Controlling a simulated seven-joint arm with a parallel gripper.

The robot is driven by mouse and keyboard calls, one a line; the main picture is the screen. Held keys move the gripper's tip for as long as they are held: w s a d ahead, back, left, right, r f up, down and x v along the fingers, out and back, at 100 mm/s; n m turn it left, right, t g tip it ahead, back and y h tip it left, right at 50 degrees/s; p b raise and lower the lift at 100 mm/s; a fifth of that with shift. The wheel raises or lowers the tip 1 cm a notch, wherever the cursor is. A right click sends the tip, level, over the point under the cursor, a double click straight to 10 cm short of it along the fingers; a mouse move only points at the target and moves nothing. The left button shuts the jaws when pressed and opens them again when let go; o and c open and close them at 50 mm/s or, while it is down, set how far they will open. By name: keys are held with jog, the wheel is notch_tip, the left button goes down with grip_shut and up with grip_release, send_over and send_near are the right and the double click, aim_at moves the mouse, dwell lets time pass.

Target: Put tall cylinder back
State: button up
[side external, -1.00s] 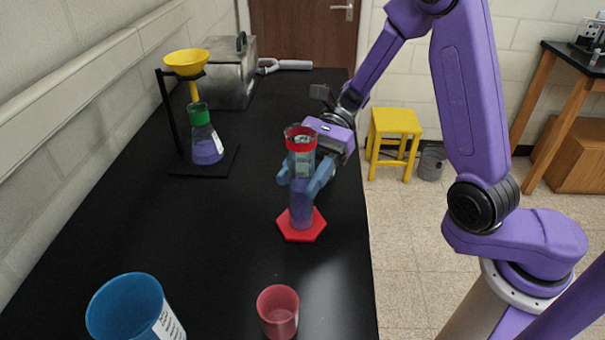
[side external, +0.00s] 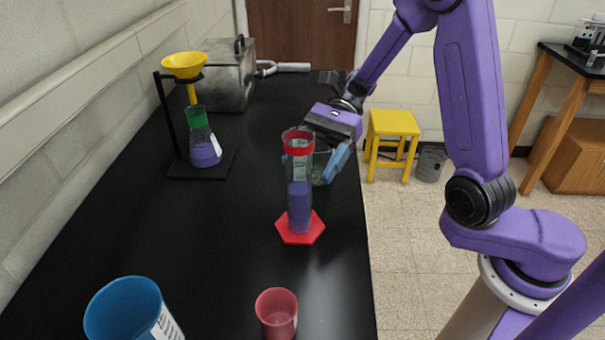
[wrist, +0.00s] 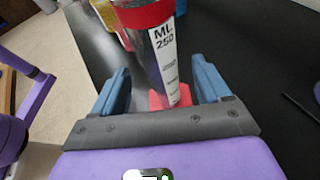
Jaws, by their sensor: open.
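The tall cylinder (side external: 299,190) is clear, with a red collar near its top, a red hexagonal base (side external: 300,228) and purple liquid inside. It stands upright on the black table. My gripper (side external: 328,165) is open just behind and to the right of the cylinder, with blue fingers apart. In the wrist view, the cylinder (wrist: 160,55) with its white "ML 250" label is ahead of and between the lines of the open fingers (wrist: 160,90). The fingers do not close on it.
A blue cup (side external: 128,310) and a small red cup (side external: 277,312) stand at the near end of the black table (side external: 220,255). A flask (side external: 203,145) under a yellow funnel (side external: 185,65) on a stand is at left. A metal box (side external: 228,80) is at the back.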

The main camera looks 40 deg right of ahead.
jog(key=v, duration=0.8)
jog(key=s+d+f+n+t+h, duration=0.2)
jog(key=s+n+h, duration=0.4)
jog(key=s+n, duration=0.5)
jog(key=s+d+f+n+t+h, duration=0.1)
jog(key=s+d+f+n+h, duration=0.1)
jog(key=s+n+h, duration=0.4)
jog(key=s+f+n, duration=0.1)
jog(key=s+n, duration=0.4)
jog(key=n, duration=0.5)
jog(key=shift+d+n+t+h, duration=0.3)
jog(key=shift+t+h, duration=0.1)
